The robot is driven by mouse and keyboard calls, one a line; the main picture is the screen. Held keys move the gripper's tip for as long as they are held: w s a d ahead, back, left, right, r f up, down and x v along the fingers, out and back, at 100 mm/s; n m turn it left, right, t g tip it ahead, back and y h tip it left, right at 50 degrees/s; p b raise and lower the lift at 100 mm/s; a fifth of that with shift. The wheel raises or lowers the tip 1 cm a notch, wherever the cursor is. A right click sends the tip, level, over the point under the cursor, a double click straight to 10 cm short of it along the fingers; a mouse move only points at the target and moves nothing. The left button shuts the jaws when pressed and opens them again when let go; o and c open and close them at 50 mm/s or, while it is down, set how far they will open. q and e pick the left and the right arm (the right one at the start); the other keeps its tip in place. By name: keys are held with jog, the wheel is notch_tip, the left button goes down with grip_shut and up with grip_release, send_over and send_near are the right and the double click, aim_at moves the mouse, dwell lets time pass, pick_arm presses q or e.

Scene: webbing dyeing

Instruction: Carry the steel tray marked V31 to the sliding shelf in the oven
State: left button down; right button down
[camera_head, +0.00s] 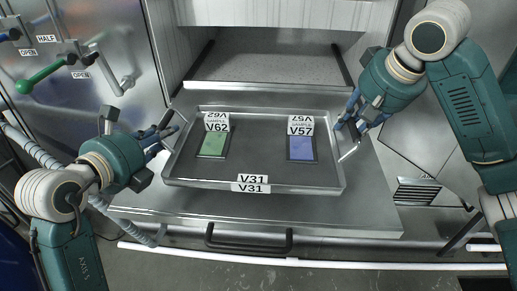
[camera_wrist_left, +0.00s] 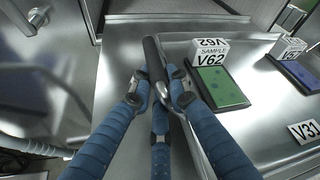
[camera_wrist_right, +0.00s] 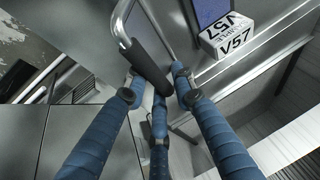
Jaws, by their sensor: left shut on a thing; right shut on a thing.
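The steel tray marked V31 (camera_head: 262,167) is level in front of the oven opening (camera_head: 270,65), over the pulled-out steel shelf (camera_head: 365,205). I cannot tell whether it touches the shelf. It carries a green sample marked V62 (camera_head: 213,145) and a blue sample marked V57 (camera_head: 301,149). My left gripper (camera_head: 172,131) is shut on the tray's left handle, whose dark grip shows in the left wrist view (camera_wrist_left: 154,62). My right gripper (camera_head: 350,130) is shut on the right handle, whose dark grip shows in the right wrist view (camera_wrist_right: 148,60).
A black bar handle (camera_head: 248,238) is on the shelf's front. Dark rails (camera_head: 343,65) run along the opening's sides. A steel panel with levers, one green (camera_head: 42,77), stands at the left. A white pipe (camera_head: 300,262) crosses the floor in front.

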aim_at(172, 151)
pick_arm(q)
jog(key=shift+s+d+r, duration=0.35)
pick_arm(e)
jog(key=shift+s+a+r, duration=0.1)
jog(key=shift+s+r, duration=0.05)
jog(key=shift+s, duration=0.05)
pick_arm(q)
jog(key=shift+w+f, duration=0.1)
jog(key=shift+f, duration=0.05)
pick_arm(e)
jog(key=shift+w, duration=0.1)
